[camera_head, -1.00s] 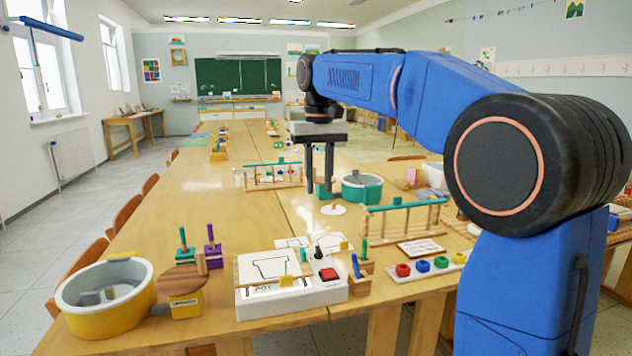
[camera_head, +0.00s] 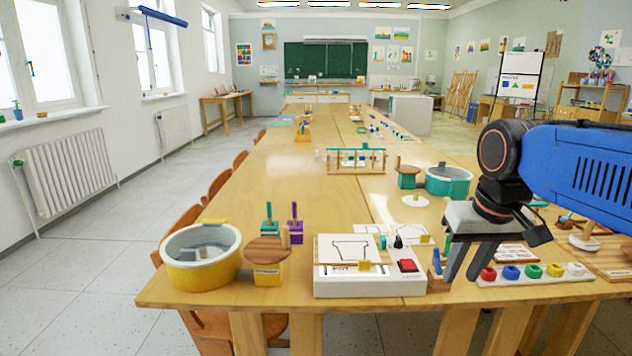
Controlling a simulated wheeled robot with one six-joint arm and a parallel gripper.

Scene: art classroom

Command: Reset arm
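My gripper (camera_head: 463,278) points down at the right of the view, over the front right part of the table. Its two dark fingers are apart with nothing seen between them, so it is open and empty. My blue arm comes in from the right edge and hides part of the table's right side.
The long wooden table (camera_head: 290,200) holds a yellow pot (camera_head: 201,276), a white box with a red button (camera_head: 368,282), a coloured ring board (camera_head: 540,281), a wooden rack (camera_head: 356,161) and a teal pot (camera_head: 448,183). Bare tabletop lies at the middle left.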

